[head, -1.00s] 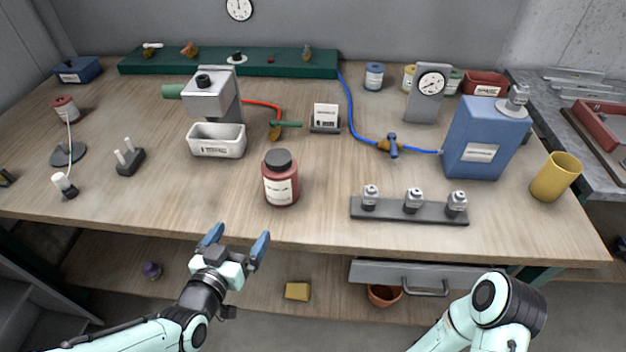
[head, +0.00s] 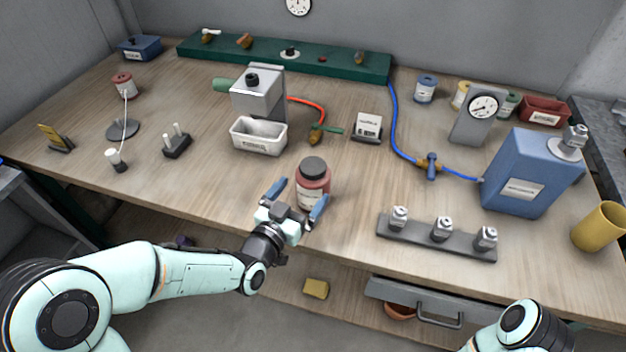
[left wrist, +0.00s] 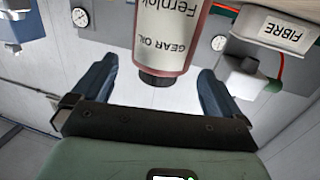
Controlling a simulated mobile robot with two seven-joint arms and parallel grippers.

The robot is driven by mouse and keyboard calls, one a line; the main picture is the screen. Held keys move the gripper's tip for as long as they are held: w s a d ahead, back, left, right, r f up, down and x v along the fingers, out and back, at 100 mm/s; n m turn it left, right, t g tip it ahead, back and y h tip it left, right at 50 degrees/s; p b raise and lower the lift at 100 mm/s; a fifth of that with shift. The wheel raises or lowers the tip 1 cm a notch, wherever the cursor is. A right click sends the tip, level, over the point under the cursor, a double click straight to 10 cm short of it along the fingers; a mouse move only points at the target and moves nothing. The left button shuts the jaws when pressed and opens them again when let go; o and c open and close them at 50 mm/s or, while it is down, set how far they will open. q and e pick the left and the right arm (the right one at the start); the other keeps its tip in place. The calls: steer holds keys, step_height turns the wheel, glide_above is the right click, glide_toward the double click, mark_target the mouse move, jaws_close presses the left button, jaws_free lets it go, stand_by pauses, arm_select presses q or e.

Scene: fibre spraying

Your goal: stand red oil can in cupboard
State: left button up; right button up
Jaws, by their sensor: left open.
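The red oil can (head: 313,188), a red bottle with a dark cap and a white label, stands upright near the front edge of the workbench. My left gripper (head: 299,198) is open just in front of it, with its blue fingers pointing at the can. In the left wrist view the can (left wrist: 169,38) appears upside down, its label reading GEAR OIL, between and beyond the open fingers. Whether a finger touches it I cannot tell. My right gripper is out of view. I cannot make out a cupboard for certain.
A white bin (head: 258,136) stands behind the can to the left. A grey rack (head: 436,240) with several small bottles is to the right, before a blue canister (head: 527,175). A grey drawer (head: 420,303) hangs under the bench. Bare bench (head: 215,185) lies left of the can.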

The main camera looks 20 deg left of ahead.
mark_target(313, 173)
arm_select(q)
steer(key=shift+w+d, duration=0.2)
steer(key=shift+w, duration=0.5)
steer(key=x, duration=0.1)
steer(key=p+x, duration=0.1)
steer(key=x, duration=0.3)
steer(key=shift+w+a+r+p, duration=0.1)
steer(key=shift+w+r+p, duration=0.2)
steer(key=shift+p, duration=0.1)
steer(key=shift+s, duration=0.1)
steer(key=c, duration=1)
steer(key=shift+r, duration=0.15)
step_height(313, 173, up, 20)
steer(key=shift+s+f+p, duration=0.1)
steer(key=shift+p, duration=0.65)
